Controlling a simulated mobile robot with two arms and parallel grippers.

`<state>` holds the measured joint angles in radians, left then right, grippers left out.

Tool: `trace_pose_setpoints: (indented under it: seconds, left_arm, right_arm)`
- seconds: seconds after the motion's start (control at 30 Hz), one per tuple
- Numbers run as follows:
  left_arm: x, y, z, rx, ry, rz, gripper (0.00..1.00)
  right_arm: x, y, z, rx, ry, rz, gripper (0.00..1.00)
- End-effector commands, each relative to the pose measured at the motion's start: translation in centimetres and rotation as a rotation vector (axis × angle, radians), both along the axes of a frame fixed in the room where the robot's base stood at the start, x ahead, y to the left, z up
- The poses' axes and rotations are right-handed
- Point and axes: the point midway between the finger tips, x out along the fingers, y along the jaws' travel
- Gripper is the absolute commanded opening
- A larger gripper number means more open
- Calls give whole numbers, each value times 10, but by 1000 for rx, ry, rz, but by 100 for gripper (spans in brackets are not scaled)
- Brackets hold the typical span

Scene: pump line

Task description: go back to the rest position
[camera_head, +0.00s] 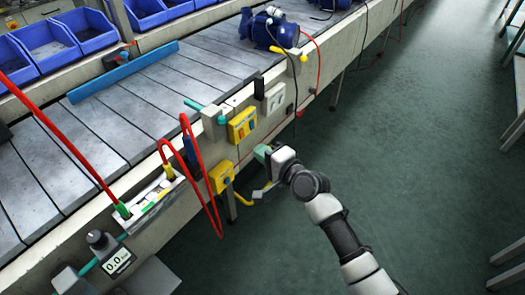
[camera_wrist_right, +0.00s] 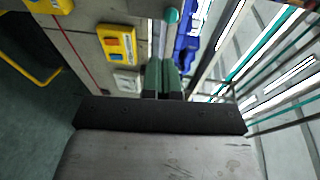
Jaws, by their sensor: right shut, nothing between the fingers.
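My right gripper (camera_head: 262,152) hangs beside the front side of the pump line, over the floor, at the end of my arm coming in from the lower right. Its green fingers (camera_wrist_right: 163,78) are together in the right wrist view, with nothing between them. A yellow button box (camera_head: 242,124) is on the line's side, up and left of the gripper. A second yellow box (camera_head: 221,177) is lower, to its left. A yellow box also shows in the right wrist view (camera_wrist_right: 117,43). My left gripper is in neither view.
The slatted line (camera_head: 170,85) carries a blue pump (camera_head: 262,30) and a blue bar (camera_head: 122,72). Blue bins (camera_head: 47,42) stand behind. Red cables (camera_head: 200,170) loop over the near edge by a meter (camera_head: 117,261).

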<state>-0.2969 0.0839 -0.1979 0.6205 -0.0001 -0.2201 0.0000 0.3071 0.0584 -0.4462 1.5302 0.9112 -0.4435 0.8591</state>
Motion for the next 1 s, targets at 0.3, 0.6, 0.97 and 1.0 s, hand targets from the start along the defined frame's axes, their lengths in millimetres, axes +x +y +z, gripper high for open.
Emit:
trace_pose_setpoints:
  seconds: [0.3,0.6,0.97,1.0]
  left_arm:
    - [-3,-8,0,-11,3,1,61]
    - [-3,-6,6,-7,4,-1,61]
    - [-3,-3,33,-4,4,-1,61]
    - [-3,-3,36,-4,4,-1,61]
  right_arm:
    - [0,0,0,0,0,0,0]
    - [-4,-15,-43,-106,31,-36,0]
    - [-111,-107,-263,-739,191,-11,0]
    - [-131,-117,-284,-808,209,16,0]
